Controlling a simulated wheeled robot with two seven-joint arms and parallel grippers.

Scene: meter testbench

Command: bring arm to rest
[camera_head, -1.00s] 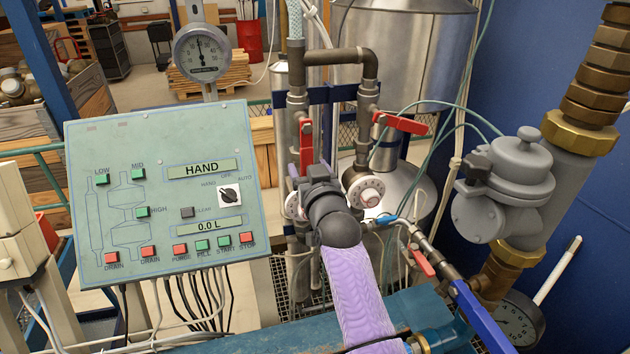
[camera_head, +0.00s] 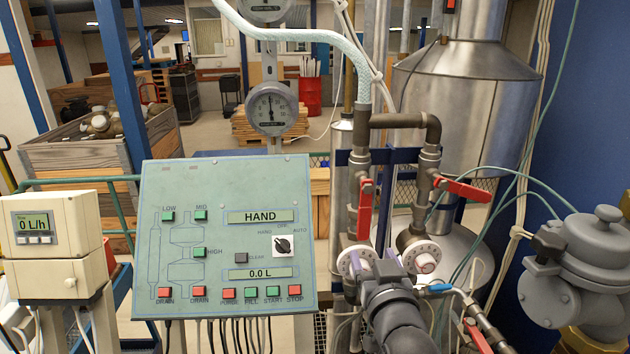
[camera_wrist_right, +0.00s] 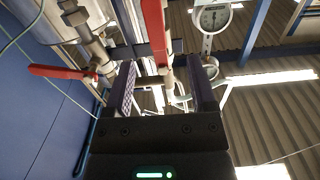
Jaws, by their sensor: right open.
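My right gripper (camera_head: 377,258) is at the lower middle of the head view, in front of the pipework, with its two purple-tinted fingers apart. In the right wrist view it (camera_wrist_right: 164,72) is open, and no object is visibly clamped between the fingers. An upright red valve handle (camera_head: 365,209) is just above the gripper; it also shows beyond the fingers in the wrist view (camera_wrist_right: 154,28). A second red handle (camera_head: 462,190) points sideways to the right. White dials stand left (camera_head: 356,260) and right (camera_head: 420,257) of the gripper. My left gripper is not in view.
A green control panel (camera_head: 225,185) reading HAND and 0.0 L stands to the left. A white meter (camera_head: 55,235) reads 0 L/h. A grey valve body (camera_head: 580,270) is at right, before a blue wall. A round gauge (camera_head: 270,108) and metal tank (camera_head: 470,95) stand behind.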

